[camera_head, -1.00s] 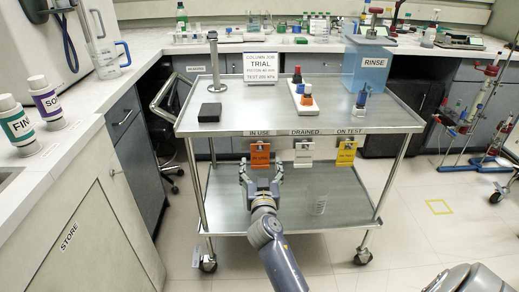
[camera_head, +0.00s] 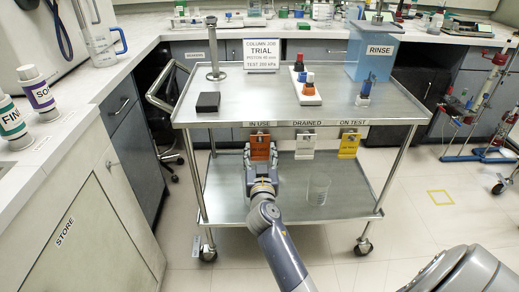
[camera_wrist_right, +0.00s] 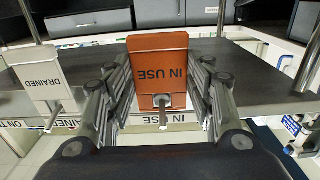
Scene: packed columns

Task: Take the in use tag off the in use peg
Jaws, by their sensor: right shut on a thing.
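The orange in use tag (camera_head: 260,149) hangs at the cart's front edge under the label "IN USE". In the right wrist view the in use tag (camera_wrist_right: 160,68) stands between the two fingers, its lettering upside down. My right gripper (camera_head: 261,158) is shut on it from the front, a finger at each side. The metal in use peg (camera_wrist_right: 162,112) sticks out at the tag's edge, so the tag still appears to be on it. My left gripper is not in view.
The white drained tag (camera_head: 305,144) and the yellow on test tag (camera_head: 348,144) hang to the right on the same edge. The upper shelf (camera_head: 250,108) holds a black block, a sign and bottles. A clear beaker (camera_head: 318,188) stands on the lower shelf.

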